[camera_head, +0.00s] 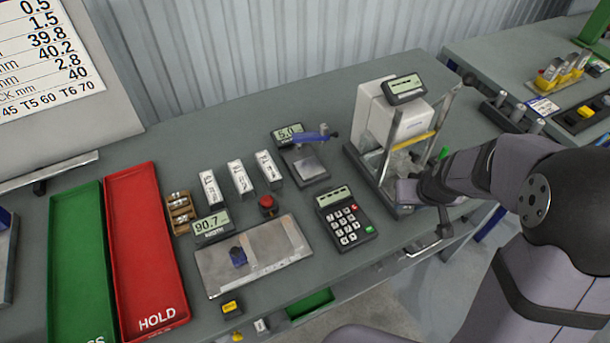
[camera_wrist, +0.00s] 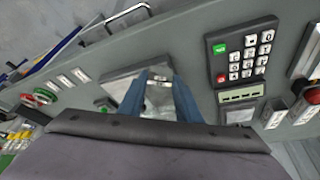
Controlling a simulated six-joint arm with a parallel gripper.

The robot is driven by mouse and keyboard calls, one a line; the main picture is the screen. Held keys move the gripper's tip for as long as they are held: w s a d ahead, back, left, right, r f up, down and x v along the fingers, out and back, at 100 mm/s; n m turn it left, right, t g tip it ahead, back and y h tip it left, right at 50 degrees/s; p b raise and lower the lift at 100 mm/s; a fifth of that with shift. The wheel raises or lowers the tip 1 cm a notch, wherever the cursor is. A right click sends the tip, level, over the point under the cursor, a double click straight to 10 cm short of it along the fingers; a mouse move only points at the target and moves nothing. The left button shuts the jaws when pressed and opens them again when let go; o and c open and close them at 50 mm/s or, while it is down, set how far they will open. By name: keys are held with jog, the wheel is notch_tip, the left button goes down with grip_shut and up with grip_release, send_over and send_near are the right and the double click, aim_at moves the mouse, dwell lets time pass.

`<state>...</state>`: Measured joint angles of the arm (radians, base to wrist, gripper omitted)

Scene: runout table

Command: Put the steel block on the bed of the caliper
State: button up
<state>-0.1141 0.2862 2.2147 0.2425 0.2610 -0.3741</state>
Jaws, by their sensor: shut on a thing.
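In the wrist view, two blue fingers of my gripper (camera_wrist: 158,82) are shut on a small silvery block (camera_wrist: 160,98), seemingly the steel block. They are above a pale plate (camera_wrist: 117,84). In the head view my gripper is at the tall framed stand (camera_head: 420,125) on the right, and the block cannot be made out there. Two gauges stand further left: a small one reading 5.0 with a metal bed (camera_head: 307,166) and blue arm, and a wide metal plate (camera_head: 275,243) with a 90.7 display and a blue piece. I cannot tell which is the caliper.
A keypad device (camera_head: 346,219) stands between the stand and the wide plate. Several white blocks (camera_head: 240,177) and a red knob (camera_head: 267,203) are behind the plate. A red HOLD tray (camera_head: 144,250) and green tray (camera_head: 77,260) lie at the left. A corrugated wall (camera_head: 250,55) closes the back.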

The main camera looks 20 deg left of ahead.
jog(key=w+a+r, duration=0.1)
jog(key=a, duration=1)
jog(key=w+a+r, duration=0.1)
jog(key=w+a, duration=0.1)
jog(key=a, duration=1)
jog(key=s+a+r+m+h+b, duration=0.1)
jog(key=s+a+r+m, duration=0.1)
jog(key=s+a, duration=0.4)
jog(key=s+a+r+m+h+b, duration=0.1)
jog(key=s+a+m, duration=0.4)
jog(key=a, duration=0.9)
jog(key=shift+s+a+r+m+h, duration=0.25)
jog(key=shift+s+r+m+h, duration=0.1)
jog(key=shift+s+h, duration=0.15)
jog(key=shift+f+p, duration=1.2)
jog(key=shift+f, duration=3.8)
